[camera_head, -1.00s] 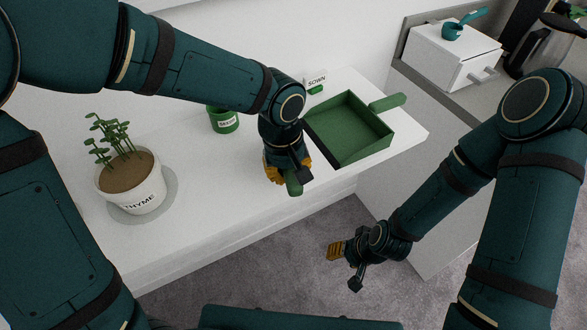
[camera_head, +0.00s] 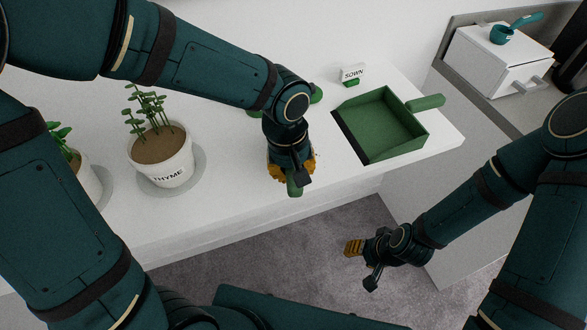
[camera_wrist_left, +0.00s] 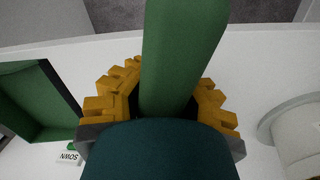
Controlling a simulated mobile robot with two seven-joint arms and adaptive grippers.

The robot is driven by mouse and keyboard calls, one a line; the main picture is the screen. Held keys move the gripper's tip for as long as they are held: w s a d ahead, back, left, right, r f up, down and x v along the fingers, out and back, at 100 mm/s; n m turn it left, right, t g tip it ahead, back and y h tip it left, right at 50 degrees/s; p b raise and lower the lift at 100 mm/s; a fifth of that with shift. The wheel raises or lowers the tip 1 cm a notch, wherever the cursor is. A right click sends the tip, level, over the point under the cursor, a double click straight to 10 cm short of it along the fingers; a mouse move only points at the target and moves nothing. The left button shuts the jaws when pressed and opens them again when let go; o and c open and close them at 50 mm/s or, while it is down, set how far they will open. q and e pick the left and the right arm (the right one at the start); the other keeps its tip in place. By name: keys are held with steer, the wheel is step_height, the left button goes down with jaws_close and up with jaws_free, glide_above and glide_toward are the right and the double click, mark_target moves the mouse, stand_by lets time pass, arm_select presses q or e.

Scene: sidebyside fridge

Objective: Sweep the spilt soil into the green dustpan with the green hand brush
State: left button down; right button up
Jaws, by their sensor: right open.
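The green dustpan (camera_head: 384,126) lies on the white counter, right of my left gripper, its handle pointing right. My left gripper (camera_head: 291,170) points down near the counter's front edge, its yellow fingers around the green hand brush (camera_head: 294,187). The brush handle (camera_wrist_left: 183,50) rises between both finger pads in the left wrist view; its bristles are hidden. The dustpan's edge (camera_wrist_left: 38,100) shows left there. My right gripper (camera_head: 355,248) is open and empty, over the floor in front of the counter. I cannot make out the spilt soil clearly.
A white THYME pot (camera_head: 163,165) stands on a saucer left of my left gripper, with another plant (camera_head: 62,140) farther left. A SOWN label (camera_head: 353,73) stands behind the dustpan. A white box (camera_head: 485,62) with a teal scoop (camera_head: 510,33) is at back right.

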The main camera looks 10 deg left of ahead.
mark_target(323, 179)
arm_select(q)
steer(key=shift+f+b, duration=0.65)
steer(key=shift+f, duration=0.15)
steer(key=shift+w+d, duration=0.1)
steer(key=shift+w+d+f, duration=0.1)
steer(key=shift+w+d, duration=0.35)
steer(key=shift+d, duration=0.2)
steer(key=shift+w+d+f, duration=0.1)
steer(key=shift+w+d, duration=0.3)
steer(key=shift+d, duration=0.2)
steer(key=shift+d, duration=0.1)
steer(key=shift+w+d, duration=0.4)
steer(key=shift+d, duration=0.25)
steer(key=shift+w+d, duration=0.4)
steer(key=shift+d, duration=0.2)
steer(key=shift+r, duration=1.5)
steer(key=shift+s+a, duration=0.6)
steer(key=shift+a, duration=0.3)
steer(key=shift+s+a, duration=0.65)
steer(key=shift+a, duration=0.3)
steer(key=shift+s+a, duration=0.6)
steer(key=shift+a, duration=0.3)
